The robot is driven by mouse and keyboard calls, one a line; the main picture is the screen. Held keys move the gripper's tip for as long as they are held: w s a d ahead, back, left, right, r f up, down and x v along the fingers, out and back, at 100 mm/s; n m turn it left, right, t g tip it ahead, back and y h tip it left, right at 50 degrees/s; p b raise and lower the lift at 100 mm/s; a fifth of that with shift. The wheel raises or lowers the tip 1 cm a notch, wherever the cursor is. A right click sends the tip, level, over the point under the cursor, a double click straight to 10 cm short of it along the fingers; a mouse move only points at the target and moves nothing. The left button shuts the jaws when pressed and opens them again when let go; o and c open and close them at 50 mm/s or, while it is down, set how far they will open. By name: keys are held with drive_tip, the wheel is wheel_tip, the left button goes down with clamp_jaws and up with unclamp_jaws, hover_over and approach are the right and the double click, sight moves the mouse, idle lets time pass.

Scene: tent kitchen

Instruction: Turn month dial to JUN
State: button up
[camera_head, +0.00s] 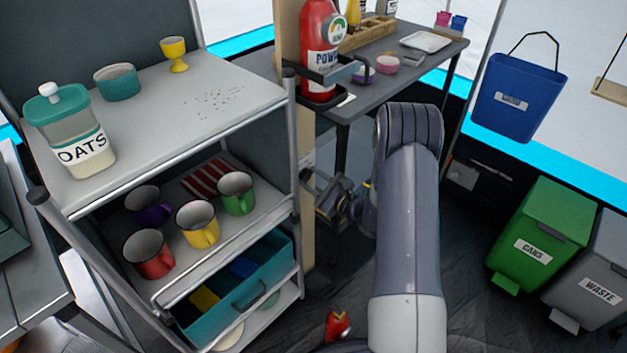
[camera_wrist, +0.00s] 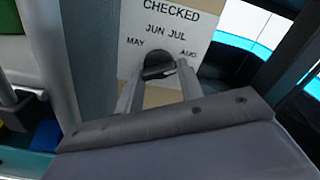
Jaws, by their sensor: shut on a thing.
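The month dial (camera_wrist: 158,66) is a dark round knob on a white card (camera_wrist: 150,22). The card reads CHECKED, with MAY, JUN, JUL and AUG around the top of the knob. In the wrist view my gripper (camera_wrist: 160,76) is shut on the dial, one finger on its left and lower side, the other on its right. The fingers and gripper body hide the lower part of the card. I cannot tell which month the dial points to. In the head view my gripper (camera_head: 328,200) is low beside the wooden post (camera_head: 308,215), partly hidden by my arm; the dial's face is not visible there.
A red extinguisher (camera_head: 318,45) hangs on the post above. A shelf cart (camera_head: 180,110) with mugs and a teal drawer (camera_head: 262,285) stands left. A grey table (camera_head: 400,75) stands behind. Green (camera_head: 540,235) and grey (camera_head: 595,270) bins stand right. A red object (camera_head: 337,325) lies low in front.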

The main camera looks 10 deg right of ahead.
drive_tip(key=shift+c, duration=0.5)
drive_tip(key=shift+m, duration=0.4)
drive_tip(key=shift+a+m, duration=0.1)
drive_tip(key=shift+m, duration=3.4)
drive_tip(key=o, duration=1)
